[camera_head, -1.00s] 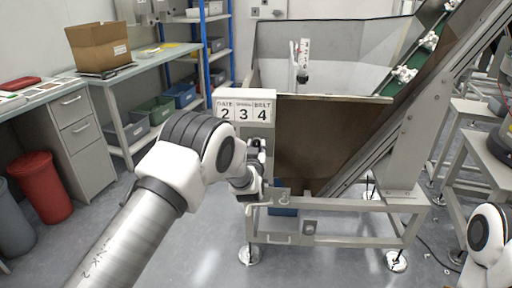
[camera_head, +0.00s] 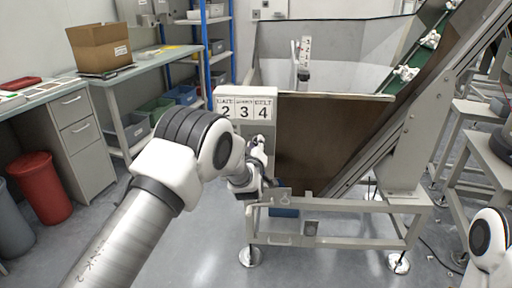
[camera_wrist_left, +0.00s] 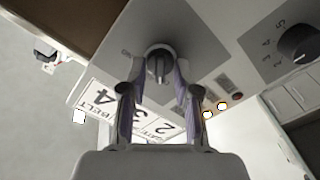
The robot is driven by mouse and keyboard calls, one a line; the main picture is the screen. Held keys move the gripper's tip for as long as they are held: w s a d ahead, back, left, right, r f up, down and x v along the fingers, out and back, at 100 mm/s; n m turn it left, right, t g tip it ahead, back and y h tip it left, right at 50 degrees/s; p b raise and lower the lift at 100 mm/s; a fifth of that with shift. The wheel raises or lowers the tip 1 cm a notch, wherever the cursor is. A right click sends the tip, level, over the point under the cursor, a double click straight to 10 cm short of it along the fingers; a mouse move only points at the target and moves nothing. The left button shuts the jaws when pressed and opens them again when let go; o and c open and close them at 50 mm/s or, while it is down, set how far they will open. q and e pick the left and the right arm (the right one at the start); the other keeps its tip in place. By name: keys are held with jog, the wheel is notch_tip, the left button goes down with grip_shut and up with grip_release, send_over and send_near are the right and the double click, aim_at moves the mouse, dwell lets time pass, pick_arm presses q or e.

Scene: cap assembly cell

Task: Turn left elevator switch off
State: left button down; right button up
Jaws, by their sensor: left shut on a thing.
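The knob is hidden there. My right gripper is out of view.
A black numbered dial (camera_wrist_left: 299,43) and small lit buttons (camera_wrist_left: 222,106) are on the same panel, beside the gripper. The metal hopper (camera_head: 325,135) and its frame (camera_head: 325,240) stand close to the right. Open floor lies to the left.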

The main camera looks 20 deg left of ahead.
pick_arm(q)
jog(key=shift+n, duration=0.6)
jog(key=c, duration=0.9)
grip_release()
jog(key=v, duration=1.2)
